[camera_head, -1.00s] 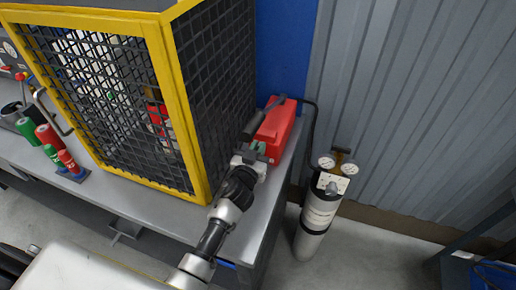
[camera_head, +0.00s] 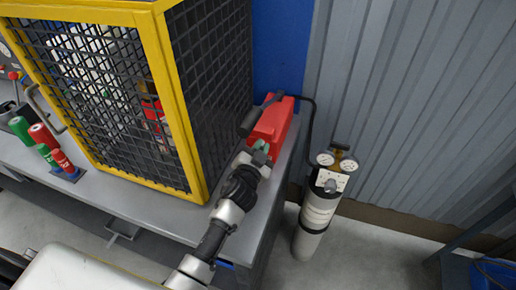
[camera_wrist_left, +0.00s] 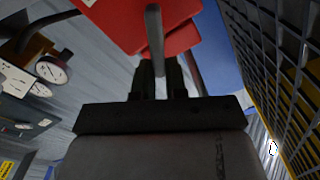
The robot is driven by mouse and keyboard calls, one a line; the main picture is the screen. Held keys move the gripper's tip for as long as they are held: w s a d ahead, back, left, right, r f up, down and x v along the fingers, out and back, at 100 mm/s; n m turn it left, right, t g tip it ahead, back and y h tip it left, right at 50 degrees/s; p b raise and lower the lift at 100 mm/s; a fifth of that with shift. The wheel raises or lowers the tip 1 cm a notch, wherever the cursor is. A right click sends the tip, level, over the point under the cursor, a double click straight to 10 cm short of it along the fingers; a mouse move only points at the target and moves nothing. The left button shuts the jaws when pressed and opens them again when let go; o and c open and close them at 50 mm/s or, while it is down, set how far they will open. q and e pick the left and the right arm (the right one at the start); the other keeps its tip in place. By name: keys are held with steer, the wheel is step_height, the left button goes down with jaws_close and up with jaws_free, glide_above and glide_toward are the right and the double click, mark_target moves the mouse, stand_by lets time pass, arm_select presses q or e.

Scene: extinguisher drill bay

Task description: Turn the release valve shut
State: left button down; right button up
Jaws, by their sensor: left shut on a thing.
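The red hand pump (camera_head: 271,121) sits at the right end of the bench, with a black lever (camera_head: 258,114) across its top. My right gripper is out of view.
A yellow-framed mesh cage (camera_head: 165,105) stands close left of my left gripper. A grey cylinder with gauges (camera_head: 318,214) stands on the floor to the right, with a black hose (camera_head: 313,125) running to the pump. Red and green cylinders (camera_head: 40,136) stand at far left.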

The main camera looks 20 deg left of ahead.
arm_select(q)
steer(key=m+b, duration=0.1)
steer(key=m, duration=0.3)
steer(key=d+f+m+b, duration=0.1)
steer(key=m, duration=0.3)
steer(key=f+m+b, duration=0.1)
steer(key=m, duration=0.3)
steer(key=shift+d+f, duration=0.25)
stand_by(0.4)
steer(key=c, duration=1.2)
jaws_free()
steer(key=shift+o, duration=0.2)
steer(key=s+b, duration=0.1)
steer(key=s, duration=1)
steer(key=shift+a+b, duration=0.2)
steer(key=shift+b, duration=0.2)
steer(key=shift+f, duration=0.1)
